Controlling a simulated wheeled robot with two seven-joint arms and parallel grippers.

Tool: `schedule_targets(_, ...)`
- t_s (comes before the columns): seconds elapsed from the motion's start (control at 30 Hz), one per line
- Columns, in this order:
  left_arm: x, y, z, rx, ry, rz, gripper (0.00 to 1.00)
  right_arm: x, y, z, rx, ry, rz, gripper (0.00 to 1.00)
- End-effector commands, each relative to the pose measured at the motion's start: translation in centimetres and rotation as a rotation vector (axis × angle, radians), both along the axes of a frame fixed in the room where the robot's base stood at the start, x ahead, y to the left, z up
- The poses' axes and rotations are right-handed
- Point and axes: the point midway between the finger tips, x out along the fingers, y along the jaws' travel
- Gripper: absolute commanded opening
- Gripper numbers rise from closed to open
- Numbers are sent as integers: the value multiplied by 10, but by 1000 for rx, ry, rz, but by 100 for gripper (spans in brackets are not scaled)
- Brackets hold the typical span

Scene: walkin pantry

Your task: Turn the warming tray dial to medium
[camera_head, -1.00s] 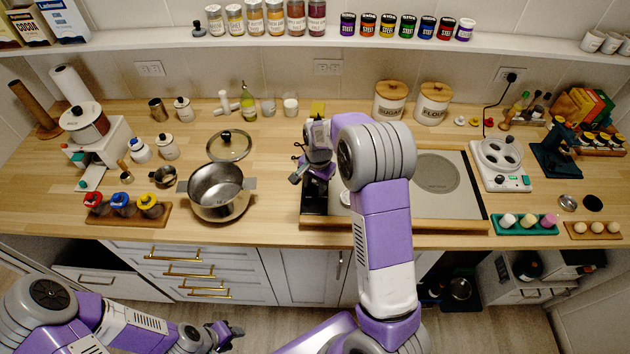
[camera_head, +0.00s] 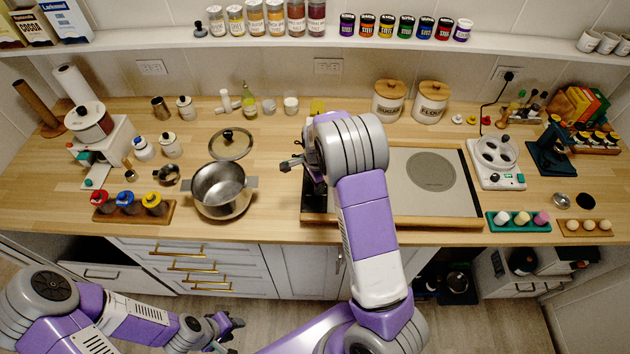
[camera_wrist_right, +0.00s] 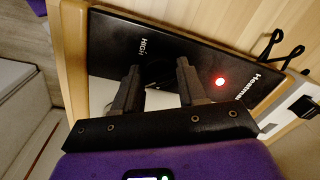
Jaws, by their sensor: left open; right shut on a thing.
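The warming tray (camera_head: 398,205) lies on the counter, a pale top with a round grey plate, a wooden frame and a black control strip at its left end. In the right wrist view the black strip (camera_wrist_right: 115,55) shows the word HIGH and a lit red lamp (camera_wrist_right: 219,82). My right gripper (camera_wrist_right: 160,82) is shut on the dial at this strip; the dial is mostly hidden between the dark fingers, and its setting cannot be read. In the head view my right forearm hides this grip. My left gripper (camera_head: 238,332) is open and empty, low in front of the drawers.
A steel pot (camera_head: 222,189) stands left of the tray, with a glass lid (camera_head: 231,145) behind it. Sugar and flour canisters (camera_head: 431,101) stand behind the tray. A white cooker with a cord (camera_head: 497,160) and a green egg-cup rack (camera_head: 518,222) are at its right.

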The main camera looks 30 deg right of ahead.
Motion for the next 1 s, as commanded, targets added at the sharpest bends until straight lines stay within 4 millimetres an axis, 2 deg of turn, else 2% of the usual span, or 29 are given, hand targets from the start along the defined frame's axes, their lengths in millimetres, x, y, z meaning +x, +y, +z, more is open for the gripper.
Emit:
schedule_targets(0.37,0,0,0,0,0,0,43,-2,-1,-1,0,5,-6,10)
schedule_targets(0.4,0,0,0,0,0,0,43,-2,-1,-1,0,5,-5,44)
schedule_targets(0.53,0,0,0,0,0,0,43,-1,0,-1,1,4,-5,64)
schedule_targets(0.83,0,0,0,0,0,0,43,0,0,1,0,1,-3,65)
schedule_targets(1.0,0,0,2,0,0,0,43,-1,0,21,0,-2,-3,65)
